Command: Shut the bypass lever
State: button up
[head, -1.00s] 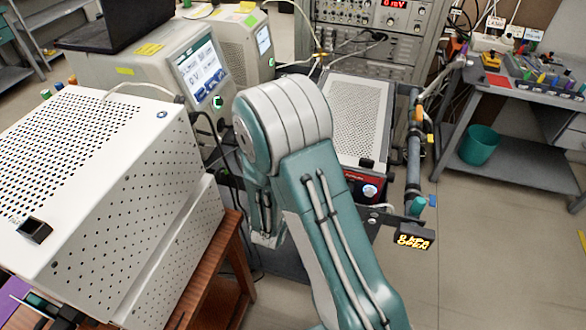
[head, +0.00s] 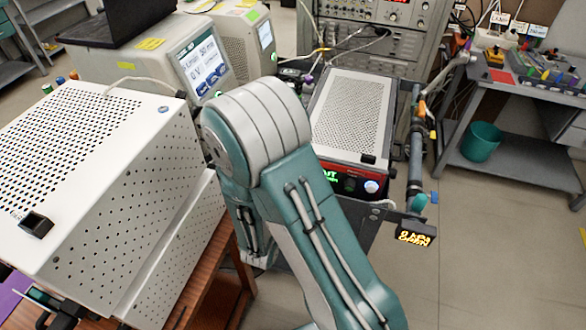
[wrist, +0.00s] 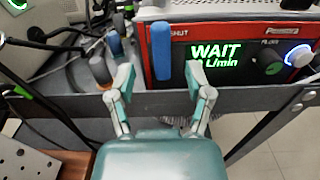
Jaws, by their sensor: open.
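In the wrist view a blue upright handle (wrist: 161,50) stands in front of the red-framed instrument (wrist: 182,14), left of its "SHUT" marking. It looks like the bypass lever, though its own label is not readable. My gripper (wrist: 160,82) is open and empty. Its two fingers point towards the instrument, and the blue handle shows between and beyond the fingertips. I cannot tell whether either finger touches it. In the head view my arm hides the gripper and the handle; the instrument (head: 345,115) is partly visible.
The instrument's green display (wrist: 215,55) reads "WAIT" with "L/min". Grey-orange (wrist: 100,70) and dark blue (wrist: 115,43) knobs stand left of the handle. A tray edge (wrist: 270,100) runs below.

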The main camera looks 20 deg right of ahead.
jog(key=v, duration=0.6)
dwell(0.4)
